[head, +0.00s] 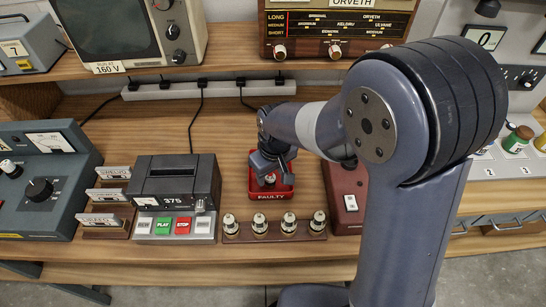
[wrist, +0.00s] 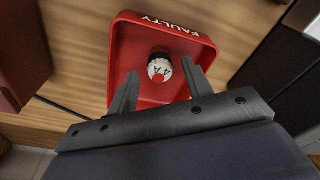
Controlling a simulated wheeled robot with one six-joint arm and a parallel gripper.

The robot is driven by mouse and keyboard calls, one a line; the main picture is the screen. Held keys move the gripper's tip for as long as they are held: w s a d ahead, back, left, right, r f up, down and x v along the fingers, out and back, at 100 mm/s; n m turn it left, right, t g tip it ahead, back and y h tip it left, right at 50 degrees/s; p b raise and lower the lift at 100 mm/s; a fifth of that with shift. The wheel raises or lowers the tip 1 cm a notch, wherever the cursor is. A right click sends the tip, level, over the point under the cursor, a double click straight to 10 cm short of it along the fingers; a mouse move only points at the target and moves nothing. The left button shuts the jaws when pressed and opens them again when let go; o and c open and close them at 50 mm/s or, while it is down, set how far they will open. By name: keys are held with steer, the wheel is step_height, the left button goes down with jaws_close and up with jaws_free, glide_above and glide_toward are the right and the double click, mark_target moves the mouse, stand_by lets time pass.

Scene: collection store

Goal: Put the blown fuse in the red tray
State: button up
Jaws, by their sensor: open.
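The red tray (head: 272,192), lettered FAULTY, stands on the wooden bench; it also shows in the wrist view (wrist: 122,52). A fuse (wrist: 160,69) with a white body, a dark band, a red spot and a "4 A" marking is inside the tray. My gripper (wrist: 164,72) is open over the tray, its two fingers apart on either side of the fuse with gaps to it. In the head view my gripper (head: 271,172) reaches down into the tray and partly hides the fuse.
A wooden block (head: 252,238) with several fuses stands in front of the tray. A dark tape recorder (head: 176,185) is at the left, a dark red box (head: 345,195) close at the right. A power strip (head: 215,90) runs behind. Bare bench lies behind the tray.

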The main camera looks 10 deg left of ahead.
step_height(320, 180, up, 9)
steer(key=shift+s+d+r+b, duration=0.15)
steer(key=shift+s+d+b, duration=0.15)
steer(key=shift+s+d, duration=0.1)
